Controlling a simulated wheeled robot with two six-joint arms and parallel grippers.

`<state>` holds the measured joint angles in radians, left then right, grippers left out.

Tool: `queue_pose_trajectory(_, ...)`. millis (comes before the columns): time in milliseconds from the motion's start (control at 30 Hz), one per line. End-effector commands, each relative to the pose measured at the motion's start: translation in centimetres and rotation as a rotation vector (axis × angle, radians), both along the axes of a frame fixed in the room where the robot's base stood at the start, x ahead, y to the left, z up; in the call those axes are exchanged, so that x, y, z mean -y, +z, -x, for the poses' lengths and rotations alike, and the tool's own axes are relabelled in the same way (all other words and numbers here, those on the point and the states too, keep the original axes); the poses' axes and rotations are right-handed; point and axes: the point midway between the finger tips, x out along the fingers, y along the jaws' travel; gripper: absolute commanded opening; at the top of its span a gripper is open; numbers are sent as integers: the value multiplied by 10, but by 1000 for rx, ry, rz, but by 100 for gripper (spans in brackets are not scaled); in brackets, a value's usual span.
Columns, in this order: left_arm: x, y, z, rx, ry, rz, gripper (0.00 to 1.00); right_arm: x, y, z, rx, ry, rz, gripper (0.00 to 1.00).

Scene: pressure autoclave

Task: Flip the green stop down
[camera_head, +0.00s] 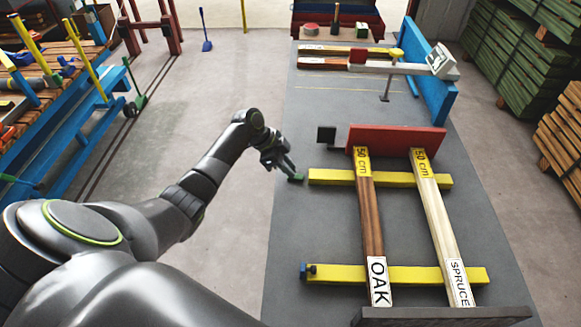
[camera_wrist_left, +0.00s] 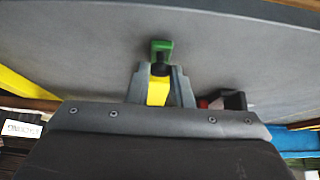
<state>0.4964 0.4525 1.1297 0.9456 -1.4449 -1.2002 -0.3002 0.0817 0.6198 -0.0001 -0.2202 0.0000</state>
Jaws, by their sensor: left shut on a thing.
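The green stop (camera_head: 297,179) is at the left end of the far yellow crossbar (camera_head: 330,177). My left gripper (camera_head: 287,170) reaches down to it from the left and is shut on it. The gripper partly hides the stop in the head view, so its exact tilt is hard to tell. In the left wrist view the green stop (camera_wrist_left: 161,47) shows just past the fingertips, with a dark pin below it. Yellow shows between the two fingers (camera_wrist_left: 161,80). My right gripper is not in view.
A near yellow crossbar (camera_head: 420,274) has a blue stop (camera_head: 304,271) at its left end. An oak bar (camera_head: 371,220) and a spruce bar (camera_head: 441,230) lie across both crossbars. A red block (camera_head: 400,139) stands at their far ends. Grey table (camera_head: 295,235) is bare left of the crossbars.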

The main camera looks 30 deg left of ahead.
Motion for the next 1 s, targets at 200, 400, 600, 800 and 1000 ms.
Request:
queue_pose_trajectory(200,-5,-9,2,43,0,87,0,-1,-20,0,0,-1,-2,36)
queue_pose_trajectory(400,-6,-6,3,53,1,106,0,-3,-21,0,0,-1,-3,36)
queue_pose_trajectory(600,-6,-6,3,52,1,106,0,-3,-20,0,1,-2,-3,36)
queue_pose_trajectory(800,-6,-6,3,52,1,106,40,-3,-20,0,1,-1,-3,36)
queue_pose_trajectory(1000,-5,-6,2,52,1,106,40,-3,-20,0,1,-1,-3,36)
